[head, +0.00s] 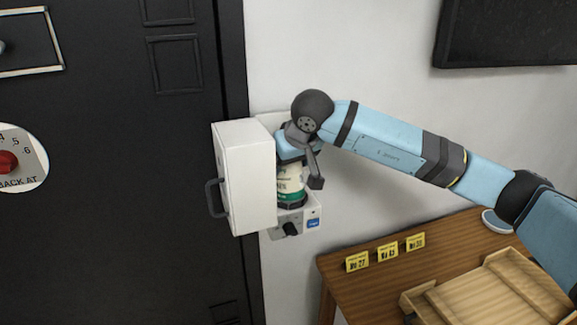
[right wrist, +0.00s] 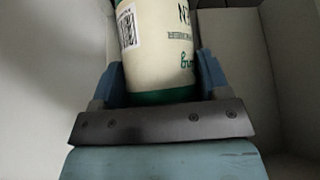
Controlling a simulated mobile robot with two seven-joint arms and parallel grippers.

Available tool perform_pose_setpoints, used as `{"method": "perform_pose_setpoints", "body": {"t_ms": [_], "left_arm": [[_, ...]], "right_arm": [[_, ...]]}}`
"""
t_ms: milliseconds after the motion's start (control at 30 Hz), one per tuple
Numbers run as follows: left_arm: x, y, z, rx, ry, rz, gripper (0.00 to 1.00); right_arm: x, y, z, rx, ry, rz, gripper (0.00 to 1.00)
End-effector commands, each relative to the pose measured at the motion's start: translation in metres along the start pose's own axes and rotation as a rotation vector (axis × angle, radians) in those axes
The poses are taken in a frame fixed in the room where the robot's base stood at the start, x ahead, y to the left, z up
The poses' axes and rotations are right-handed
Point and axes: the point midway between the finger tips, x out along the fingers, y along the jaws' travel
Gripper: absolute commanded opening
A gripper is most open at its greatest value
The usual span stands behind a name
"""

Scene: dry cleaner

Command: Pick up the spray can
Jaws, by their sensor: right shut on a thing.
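The spray can (head: 290,184) is cream and green and stands in a small white wall-mounted box whose door is open. My right gripper (head: 292,158) reaches into the box from the right and is at the can's upper part. In the right wrist view the can (right wrist: 155,45) shows a printed label and a barcode, and sits between the two blue fingers of my right gripper (right wrist: 155,78), which is shut on it. The can's top is hidden by my gripper in the head view. My left gripper is not in view.
The box's white door (head: 245,178) with a dark handle stands open on the left. A knob panel (head: 297,225) is below the can. A wooden table (head: 345,290) with yellow tags (head: 388,252) and a wooden tray (head: 490,300) is at lower right. A dark door (head: 110,180) fills the left.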

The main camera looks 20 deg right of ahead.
Motion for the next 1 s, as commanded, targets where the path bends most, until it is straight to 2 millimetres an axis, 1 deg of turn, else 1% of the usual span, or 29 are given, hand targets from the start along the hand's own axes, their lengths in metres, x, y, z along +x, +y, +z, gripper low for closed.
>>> {"method": "perform_pose_setpoints", "body": {"t_ms": [133, 267, 500, 567, 1000], "left_arm": [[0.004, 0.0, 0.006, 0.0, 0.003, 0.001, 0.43], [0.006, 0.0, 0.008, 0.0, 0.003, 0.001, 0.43], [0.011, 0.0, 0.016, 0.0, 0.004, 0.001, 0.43], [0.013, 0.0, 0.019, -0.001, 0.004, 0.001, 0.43], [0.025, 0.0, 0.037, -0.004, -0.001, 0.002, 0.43]], "right_arm": [[-0.007, -0.001, 0.0, -0.001, 0.005, 0.0, 0.35], [-0.024, -0.001, -0.011, 0.0, 0.006, 0.001, 0.35], [-0.063, -0.001, -0.033, -0.001, 0.005, 0.0, 0.35], [-0.067, -0.003, -0.018, -0.004, 0.002, 0.0, 0.35], [-0.114, -0.022, 0.064, -0.003, 0.003, 0.0, 0.35]]}}
